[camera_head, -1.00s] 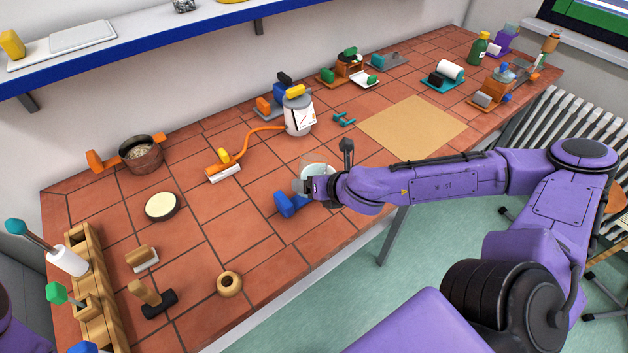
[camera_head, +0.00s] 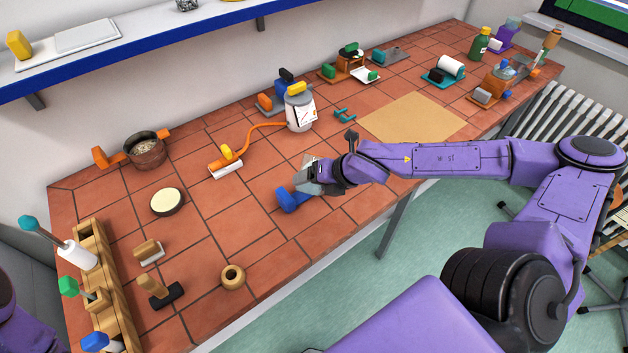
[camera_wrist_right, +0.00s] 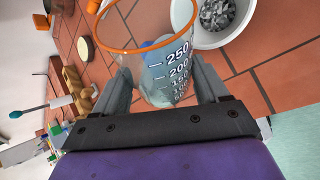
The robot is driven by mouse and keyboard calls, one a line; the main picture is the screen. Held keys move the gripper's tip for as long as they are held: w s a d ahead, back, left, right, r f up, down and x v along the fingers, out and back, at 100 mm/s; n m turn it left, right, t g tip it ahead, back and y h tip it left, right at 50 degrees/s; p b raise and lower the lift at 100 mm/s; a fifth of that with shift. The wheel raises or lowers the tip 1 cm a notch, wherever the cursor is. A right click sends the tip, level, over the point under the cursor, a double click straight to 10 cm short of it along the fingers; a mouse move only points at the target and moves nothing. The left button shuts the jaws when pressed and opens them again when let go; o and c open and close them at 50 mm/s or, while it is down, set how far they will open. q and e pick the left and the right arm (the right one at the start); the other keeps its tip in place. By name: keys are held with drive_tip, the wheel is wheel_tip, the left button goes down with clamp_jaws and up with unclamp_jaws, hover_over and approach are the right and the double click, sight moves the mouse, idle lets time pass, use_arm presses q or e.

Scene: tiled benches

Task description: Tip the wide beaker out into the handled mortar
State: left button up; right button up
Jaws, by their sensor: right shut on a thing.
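The wide beaker (camera_wrist_right: 158,62) is clear, with an orange rim and white graduations. My right gripper (camera_wrist_right: 162,92) is shut on it, a finger on each side. In the head view my right gripper (camera_head: 312,180) is above the front half of the bench and mostly hides the beaker. Its contents are hard to make out; a blue shape shows through the glass. My left gripper is out of view.
A white bowl (camera_wrist_right: 238,36) of grey chunks is close to the beaker in the wrist view. A blue object (camera_head: 290,200) lies just left of the gripper. A cream-topped disc (camera_head: 167,202) and a wooden rack (camera_head: 100,285) are further left.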

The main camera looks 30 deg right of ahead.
drive_tip(key=shift+g+y, duration=0.3)
drive_tip(key=shift+w+d+m+g+y, duration=0.1)
drive_tip(key=shift+d+m+g+y, duration=0.1)
drive_tip(key=shift+m+g+y, duration=0.55)
drive_tip(key=shift+r+y, duration=0.1)
drive_tip(key=shift+y, duration=0.25)
drive_tip(key=shift+w+d+m+g+y+b, duration=0.15)
drive_tip(key=shift+m+g+y+b, duration=0.1)
drive_tip(key=shift+y+b, duration=0.1)
drive_tip(key=shift+d, duration=0.1)
drive_tip(key=shift+w+r+y, duration=0.1)
drive_tip(key=shift+r+y, duration=0.05)
drive_tip(key=shift+y, duration=0.2)
